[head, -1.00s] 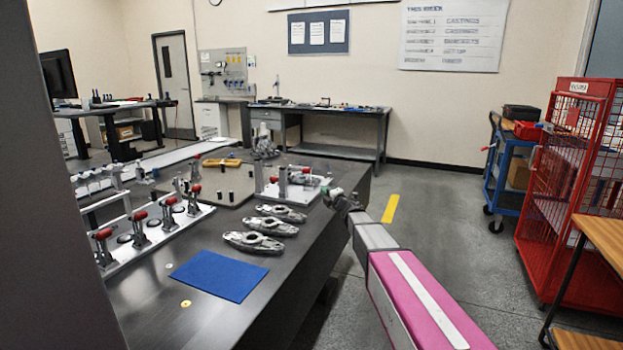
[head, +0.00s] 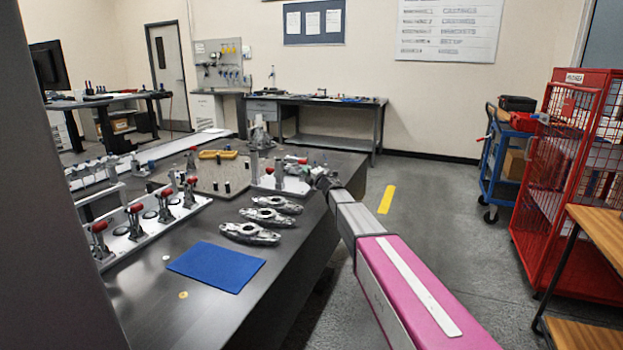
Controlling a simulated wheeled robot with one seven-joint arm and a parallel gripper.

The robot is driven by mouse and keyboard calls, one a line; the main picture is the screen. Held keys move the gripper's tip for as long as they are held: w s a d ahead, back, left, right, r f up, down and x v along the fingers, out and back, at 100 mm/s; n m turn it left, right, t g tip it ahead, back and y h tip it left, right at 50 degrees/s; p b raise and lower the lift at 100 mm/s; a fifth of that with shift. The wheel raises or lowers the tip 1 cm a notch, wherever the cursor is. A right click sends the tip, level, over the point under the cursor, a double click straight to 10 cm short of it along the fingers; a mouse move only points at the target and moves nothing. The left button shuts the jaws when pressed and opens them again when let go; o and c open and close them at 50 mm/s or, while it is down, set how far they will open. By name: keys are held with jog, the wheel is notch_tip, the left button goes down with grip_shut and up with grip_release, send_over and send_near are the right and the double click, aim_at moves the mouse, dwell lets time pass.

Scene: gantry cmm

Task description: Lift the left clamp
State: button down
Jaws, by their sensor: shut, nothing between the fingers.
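A small white fixture plate (head: 264,183) stands on the dark table, with upright posts and clamp parts (head: 279,172) on it. Red handle parts (head: 297,160) show at its upper right side. The pictures are too small to tell which of these is the left clamp or whether it is raised. My gripper (head: 312,170), at the end of my pink and grey arm, is small and dark at the right side of this fixture. It is shut and seems empty. Whether it touches a clamp cannot be told. My arm's end hides part of the fixture's right side.
Several grey castings (head: 250,233) and a blue mat (head: 216,266) lie in front of the fixture. A long white plate (head: 120,248) with several red-handled clamps is at left. A red cage cart (head: 572,180) stands at right, with open floor between.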

jog(key=shift+w+d+r, duration=0.1)
jog(key=shift+w+r, duration=0.1)
jog(key=shift+w, duration=0.4)
jog(key=shift+w+r, duration=0.15)
jog(key=shift+w, duration=0.4)
jog(key=shift+r, duration=0.1)
jog(key=shift+w+d+r, duration=0.15)
jog(key=shift+w+r, duration=1.45)
jog(key=shift+r, duration=0.05)
